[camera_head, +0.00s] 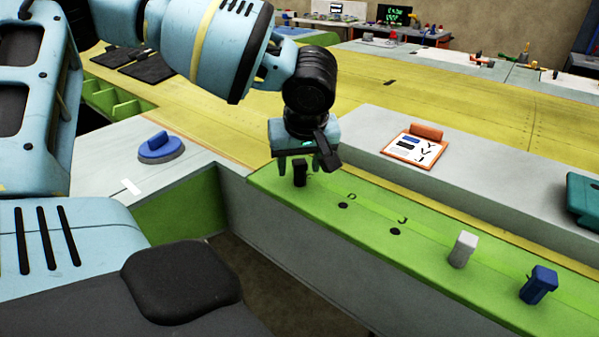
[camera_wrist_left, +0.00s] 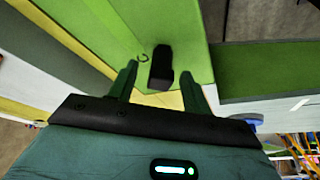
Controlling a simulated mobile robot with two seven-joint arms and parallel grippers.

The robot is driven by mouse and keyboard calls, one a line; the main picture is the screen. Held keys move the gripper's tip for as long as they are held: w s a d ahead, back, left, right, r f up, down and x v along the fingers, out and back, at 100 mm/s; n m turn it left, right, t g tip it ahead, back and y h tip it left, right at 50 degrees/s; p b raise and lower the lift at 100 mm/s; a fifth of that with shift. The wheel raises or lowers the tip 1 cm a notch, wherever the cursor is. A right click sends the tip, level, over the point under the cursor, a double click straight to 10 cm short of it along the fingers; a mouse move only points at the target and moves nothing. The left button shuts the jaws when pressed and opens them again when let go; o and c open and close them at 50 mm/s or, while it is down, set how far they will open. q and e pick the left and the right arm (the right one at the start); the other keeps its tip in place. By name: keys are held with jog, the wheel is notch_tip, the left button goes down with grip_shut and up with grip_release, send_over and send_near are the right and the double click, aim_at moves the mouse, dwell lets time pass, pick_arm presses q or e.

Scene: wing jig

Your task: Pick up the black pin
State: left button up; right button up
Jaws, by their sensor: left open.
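The black pin (camera_head: 299,175) stands upright on the green strip (camera_head: 430,262), near the strip's far left end. My left gripper (camera_head: 299,168) is above the pin and points down, with its fingers around the pin's upper part in the head view. In the left wrist view the black pin (camera_wrist_left: 161,68) shows between the two open fingertips of my left gripper (camera_wrist_left: 157,80), with a gap on each side. Whether a finger touches it cannot be told. My right gripper is not in view.
A white pin (camera_head: 463,249) and a blue pin (camera_head: 538,284) stand further right on the strip, past two empty holes (camera_head: 395,231). A clipboard (camera_head: 414,148) lies on the grey ledge behind. A blue object (camera_head: 160,147) sits on the grey surface at left.

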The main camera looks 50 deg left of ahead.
aim_at(300, 161)
pick_arm(q)
grip_shut()
dwell(0.3)
notch_tip(300, 161, up, 10)
jog(key=shift+r, duration=0.1)
dwell(0.4)
